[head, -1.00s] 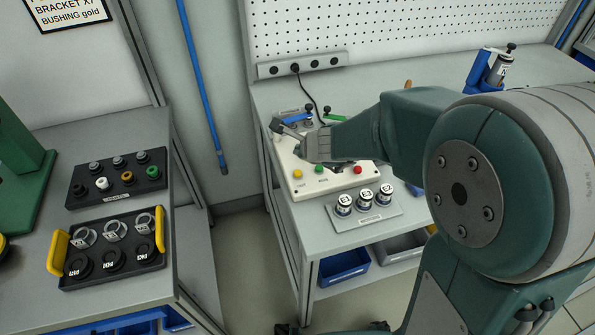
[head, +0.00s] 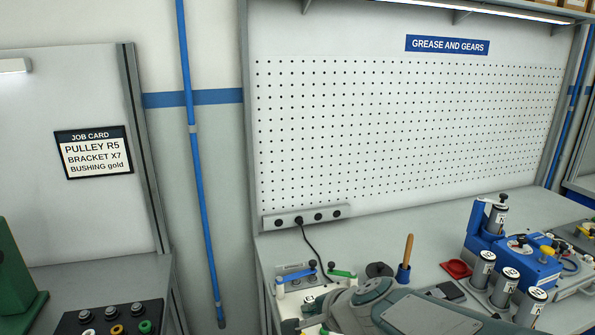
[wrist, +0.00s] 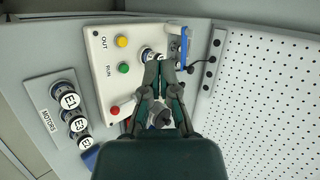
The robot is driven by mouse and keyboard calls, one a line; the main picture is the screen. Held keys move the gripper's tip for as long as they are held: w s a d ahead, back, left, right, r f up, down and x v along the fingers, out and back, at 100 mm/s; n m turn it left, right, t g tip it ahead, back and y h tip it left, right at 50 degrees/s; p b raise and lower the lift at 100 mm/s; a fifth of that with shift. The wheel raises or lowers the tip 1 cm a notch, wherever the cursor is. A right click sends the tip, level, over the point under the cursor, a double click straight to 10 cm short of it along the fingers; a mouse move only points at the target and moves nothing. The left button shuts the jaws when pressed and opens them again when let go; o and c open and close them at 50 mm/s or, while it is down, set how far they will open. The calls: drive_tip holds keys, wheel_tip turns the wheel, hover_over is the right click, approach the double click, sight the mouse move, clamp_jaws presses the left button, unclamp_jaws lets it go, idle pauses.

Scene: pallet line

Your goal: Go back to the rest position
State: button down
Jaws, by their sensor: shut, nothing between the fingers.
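My gripper (wrist: 159,75) is in the middle of the wrist view, its two fingers together and nothing between them. It hangs over a white control panel (wrist: 98,60) with a yellow, a green and a red button. How far above the panel the fingertips are, I cannot tell. In the head view my arm lies low at the bottom centre, and the gripper itself is not clear there.
Motors on a grey plate (wrist: 45,97) stand beside the panel. A pegboard (head: 400,130) rises behind the bench.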

drive_tip(key=s+d+r+n+g+h, duration=0.1)
drive_tip(key=s+d+n+h, duration=0.2)
drive_tip(key=s+d+n, duration=0.3)
drive_tip(key=s+d+r+n+g+h, duration=0.1)
drive_tip(key=s+d+n+h, duration=0.2)
drive_tip(key=s+d+n, duration=0.3)
drive_tip(key=s+d, duration=0.1)
drive_tip(key=s, duration=0.4)
drive_tip(key=shift+s+r, duration=0.35)
drive_tip(key=shift+r, duration=0.05)
